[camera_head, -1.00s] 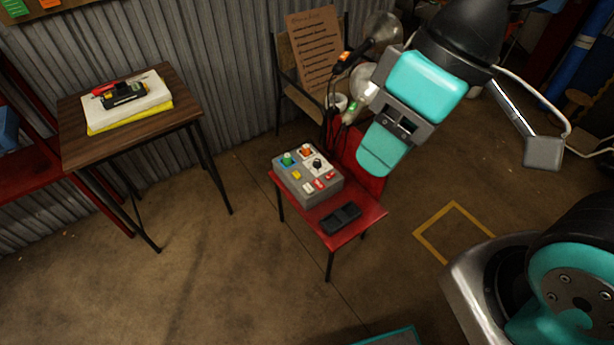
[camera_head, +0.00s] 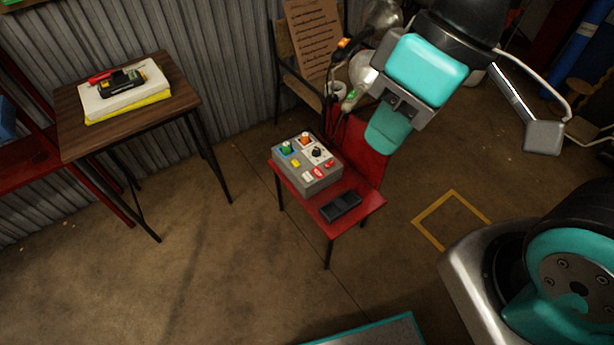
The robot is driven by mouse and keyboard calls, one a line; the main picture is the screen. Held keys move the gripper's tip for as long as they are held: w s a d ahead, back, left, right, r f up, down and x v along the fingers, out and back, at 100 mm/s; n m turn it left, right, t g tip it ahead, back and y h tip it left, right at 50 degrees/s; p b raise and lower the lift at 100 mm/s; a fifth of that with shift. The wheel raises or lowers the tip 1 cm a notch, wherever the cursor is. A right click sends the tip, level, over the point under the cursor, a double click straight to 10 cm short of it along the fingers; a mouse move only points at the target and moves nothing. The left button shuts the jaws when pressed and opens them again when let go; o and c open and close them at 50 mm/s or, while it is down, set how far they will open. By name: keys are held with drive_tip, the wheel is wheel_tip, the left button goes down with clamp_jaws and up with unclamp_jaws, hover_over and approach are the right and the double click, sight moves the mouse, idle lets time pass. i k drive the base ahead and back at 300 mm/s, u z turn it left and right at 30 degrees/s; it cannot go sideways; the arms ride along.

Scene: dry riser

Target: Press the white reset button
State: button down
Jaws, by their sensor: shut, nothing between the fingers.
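A grey control box (camera_head: 317,182) sits on the seat of a red chair (camera_head: 345,222). Its top carries a green knob (camera_head: 286,149), an orange knob (camera_head: 305,140), a black knob (camera_head: 317,152), a yellow button (camera_head: 295,163), red buttons (camera_head: 318,171) and a small white button (camera_head: 308,176) near the front edge. My gripper (camera_head: 387,132), with teal fingers, is shut and empty. In the picture it is up and to the right of the box, in front of the chair back, apart from the buttons.
A dark tray-like object (camera_head: 341,206) lies beside the box on the chair. A wooden table (camera_head: 140,122) with books stands left against the corrugated wall. Behind is another chair with a paper sheet (camera_head: 314,45), cables and lamps. Floor before the red chair is clear.

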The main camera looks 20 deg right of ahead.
sight(306, 175)
drive_tip(key=k, duration=1.3)
drive_tip(key=u, duration=0.75)
drive_tip(key=i, duration=1.85)
drive_tip(key=z, duration=0.75)
